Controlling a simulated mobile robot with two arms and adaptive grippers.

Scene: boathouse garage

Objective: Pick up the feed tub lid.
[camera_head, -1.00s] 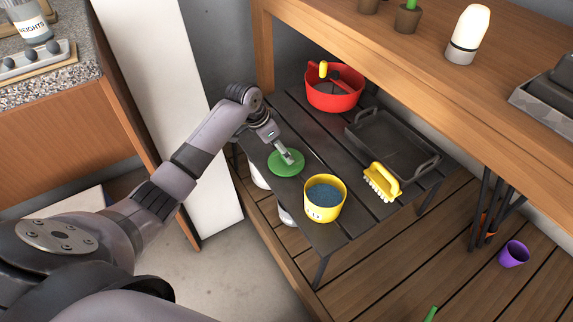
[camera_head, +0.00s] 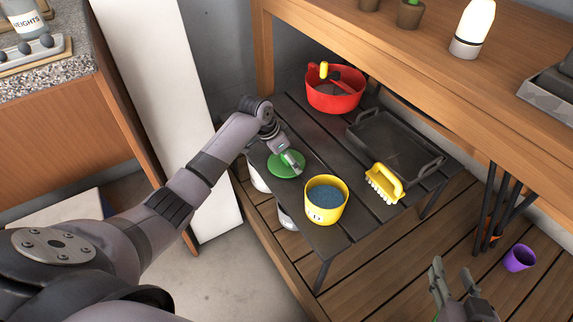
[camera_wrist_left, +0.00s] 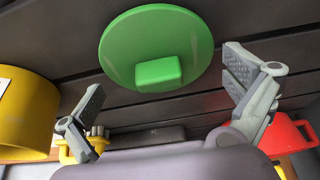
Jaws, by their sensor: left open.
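The feed tub lid is a round green disc (camera_head: 279,165) with a block-shaped knob, lying on the dark slatted bench beside the yellow tub. It also shows in the left wrist view (camera_wrist_left: 150,38), its knob facing the camera. My left gripper (camera_head: 294,165) is over the lid's right part. Its fingers are spread wide in the left wrist view (camera_wrist_left: 165,95), with the knob in the gap between them as seen there; no contact is visible. My right gripper (camera_head: 453,270) is at the lower right with fingers apart, over the wooden floor.
The yellow tub (camera_head: 319,214) with blue contents stands close beside the lid. A yellow brush (camera_head: 385,182), a dark tray (camera_head: 395,145) and a red bucket (camera_head: 336,101) share the dark bench (camera_head: 309,127). A purple cup (camera_head: 519,258) is on the floor.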

